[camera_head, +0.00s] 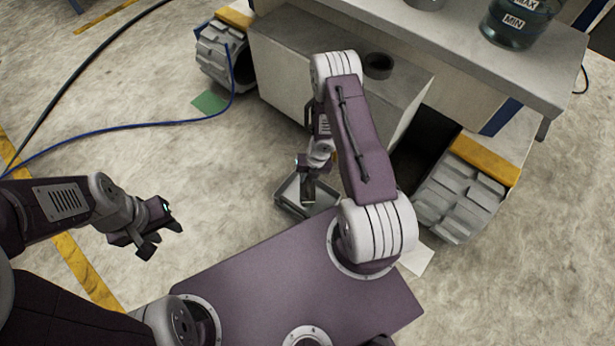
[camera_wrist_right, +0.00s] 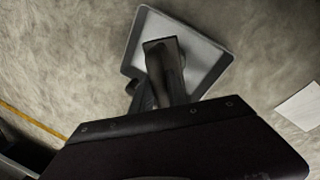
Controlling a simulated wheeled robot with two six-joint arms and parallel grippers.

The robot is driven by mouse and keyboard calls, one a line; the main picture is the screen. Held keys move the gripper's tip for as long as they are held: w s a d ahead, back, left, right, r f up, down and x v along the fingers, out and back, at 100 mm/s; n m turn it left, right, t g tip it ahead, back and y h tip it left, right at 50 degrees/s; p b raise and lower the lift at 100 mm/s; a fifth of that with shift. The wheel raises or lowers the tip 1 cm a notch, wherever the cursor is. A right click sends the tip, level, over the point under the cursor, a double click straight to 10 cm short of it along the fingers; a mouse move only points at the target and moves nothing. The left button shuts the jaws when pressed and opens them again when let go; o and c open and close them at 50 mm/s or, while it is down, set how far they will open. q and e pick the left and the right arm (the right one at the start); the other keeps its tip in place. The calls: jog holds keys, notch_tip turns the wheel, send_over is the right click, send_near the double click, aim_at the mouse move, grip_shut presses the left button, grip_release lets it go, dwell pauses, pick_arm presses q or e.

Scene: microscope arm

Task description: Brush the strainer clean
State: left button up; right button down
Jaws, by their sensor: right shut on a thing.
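My right gripper (camera_head: 308,188) hangs low over a grey shallow tray (camera_head: 291,205) on the floor. In the right wrist view, the tray (camera_wrist_right: 207,75) shows as a pale square with a raised rim. The right gripper (camera_wrist_right: 165,75) is shut on a dark thing, mostly hidden by the fingers; I cannot tell if it is a brush. I cannot tell whether it touches the tray. I cannot clearly make out a strainer. My left gripper (camera_head: 165,240) is open and empty above bare floor at the left.
A grey cabinet (camera_head: 290,65) with a dark ring (camera_head: 378,65) stands behind the tray. A bench (camera_head: 530,70) carries a vessel (camera_head: 520,22) marked MAX and MIN. Grey tracks (camera_head: 455,200) stand right. A blue hose (camera_head: 130,124) crosses the floor. A white sheet (camera_head: 416,258) lies right.

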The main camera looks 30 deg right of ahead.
jog(key=shift+w+d+p, duration=0.2)
jog(key=shift+w+p, duration=0.1)
jog(key=shift+p, duration=0.7)
jog(key=shift+f, duration=0.1)
jog(key=shift+s+a+f+b, duration=0.15)
jog(key=shift+s+b, duration=0.1)
jog(key=shift+b, duration=0.5)
jog(key=s+b, duration=0.1)
jog(key=b, duration=0.2)
jog(key=shift+s+a+b, duration=0.3)
jog(key=shift+s+a, duration=0.05)
jog(key=shift+a, duration=0.05)
jog(key=shift+s+a+r+b, duration=0.1)
jog(key=shift+s+r+b, duration=0.15)
jog(key=shift+b, duration=0.05)
jog(key=shift+r, duration=0.1)
